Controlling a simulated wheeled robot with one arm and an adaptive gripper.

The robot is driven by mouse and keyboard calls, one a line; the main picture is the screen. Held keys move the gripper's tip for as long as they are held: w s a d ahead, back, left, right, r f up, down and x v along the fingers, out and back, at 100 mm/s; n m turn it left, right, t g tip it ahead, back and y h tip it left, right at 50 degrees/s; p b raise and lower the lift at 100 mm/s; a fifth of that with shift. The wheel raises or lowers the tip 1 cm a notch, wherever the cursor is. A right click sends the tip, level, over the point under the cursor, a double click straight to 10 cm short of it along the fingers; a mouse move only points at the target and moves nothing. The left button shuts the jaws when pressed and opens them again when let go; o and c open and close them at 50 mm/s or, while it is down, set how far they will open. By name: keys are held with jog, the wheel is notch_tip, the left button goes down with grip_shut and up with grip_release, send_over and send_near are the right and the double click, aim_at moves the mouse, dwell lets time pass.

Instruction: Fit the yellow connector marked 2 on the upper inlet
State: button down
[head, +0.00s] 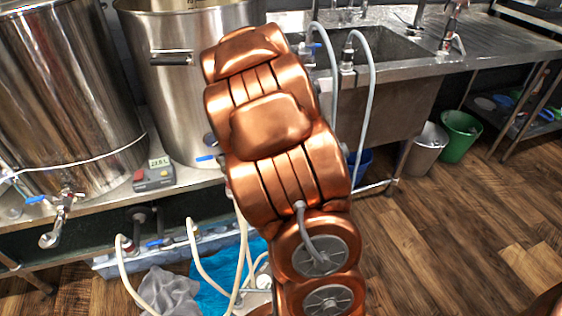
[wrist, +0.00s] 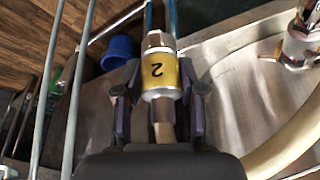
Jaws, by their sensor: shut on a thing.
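The yellow connector (wrist: 158,72) is a silver metal fitting with a yellow band marked 2, which reads upside down in the wrist view. My gripper (wrist: 158,98) is shut on it, with one dark finger on each side. The connector's silver end points to the top of the picture, near a pale pipe or hose with blue edges. I cannot tell whether they touch. In the head view my copper arm hides the gripper and the connector. I cannot tell which fitting is the upper inlet; a metal fitting (wrist: 298,45) shows at the upper right of the wrist view.
Steel kettles (head: 180,90) stand on a bench at left, with a red-grey meter (head: 154,175). Pale hoses (head: 195,245) hang below. A steel sink (head: 390,105) is behind my arm. Buckets (head: 461,137) stand on the wooden floor, which is clear at right.

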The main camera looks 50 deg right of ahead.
jog(key=shift+r+p, duration=0.55)
jog(key=shift+r, duration=0.75)
